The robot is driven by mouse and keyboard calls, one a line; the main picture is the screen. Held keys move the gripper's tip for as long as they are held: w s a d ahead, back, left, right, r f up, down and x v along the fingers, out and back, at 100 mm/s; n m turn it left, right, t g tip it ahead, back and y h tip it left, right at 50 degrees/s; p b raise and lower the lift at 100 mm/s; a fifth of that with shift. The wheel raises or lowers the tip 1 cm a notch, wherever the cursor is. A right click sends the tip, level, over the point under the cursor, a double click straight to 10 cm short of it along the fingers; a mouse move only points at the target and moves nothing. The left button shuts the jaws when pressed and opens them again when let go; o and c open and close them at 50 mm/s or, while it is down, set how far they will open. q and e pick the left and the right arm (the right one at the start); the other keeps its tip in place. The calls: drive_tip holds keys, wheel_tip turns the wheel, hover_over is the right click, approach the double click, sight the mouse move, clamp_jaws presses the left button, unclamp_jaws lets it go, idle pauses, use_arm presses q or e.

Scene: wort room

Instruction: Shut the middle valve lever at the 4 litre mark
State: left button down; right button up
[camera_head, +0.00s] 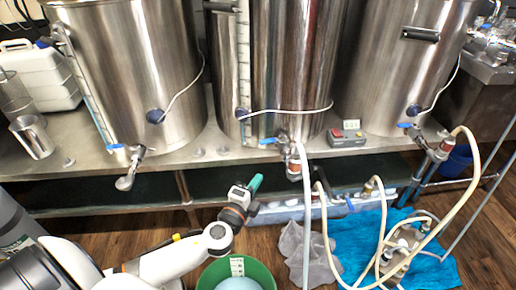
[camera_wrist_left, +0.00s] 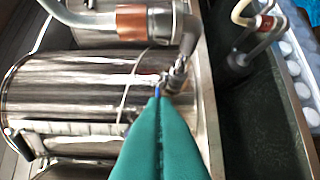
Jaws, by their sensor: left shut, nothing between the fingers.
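The middle kettle (camera_head: 285,60) has a valve with a small blue lever (camera_head: 268,141) at its foot, left of the valve body. My left gripper (camera_head: 255,183), with green fingers, is shut and empty, below and in front of this lever, apart from it. A green bucket (camera_head: 207,274) with a white scale strip (camera_head: 237,266) and pale liquid (camera_head: 238,284) stands on the floor below. Its marks are too small to read. My right gripper is not in view.
Left kettle (camera_head: 130,70) and right kettle (camera_head: 390,70) have similar valves. A pale hose (camera_head: 304,200) hangs from the middle valve. A grey control box (camera_head: 347,136) sits on the steel bench (camera_head: 212,150). A grey cloth (camera_head: 300,250) and blue towel (camera_head: 360,235) lie on the floor.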

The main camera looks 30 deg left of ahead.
use_arm(q)
approach(269, 143)
drive_tip(key=w+d, duration=0.3)
drive_tip(key=w, duration=0.1)
drive_tip(key=shift+w+a+f+b, duration=0.1)
drive_tip(key=shift+w+a+b, duration=0.1)
drive_tip(key=shift+w+a, duration=0.45)
drive_tip(key=shift+w+a+b, duration=0.2)
drive_tip(key=shift+w+a, duration=0.2)
drive_tip(key=shift+a, duration=0.5)
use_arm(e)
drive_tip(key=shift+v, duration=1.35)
use_arm(q)
drive_tip(key=shift+a, duration=0.1)
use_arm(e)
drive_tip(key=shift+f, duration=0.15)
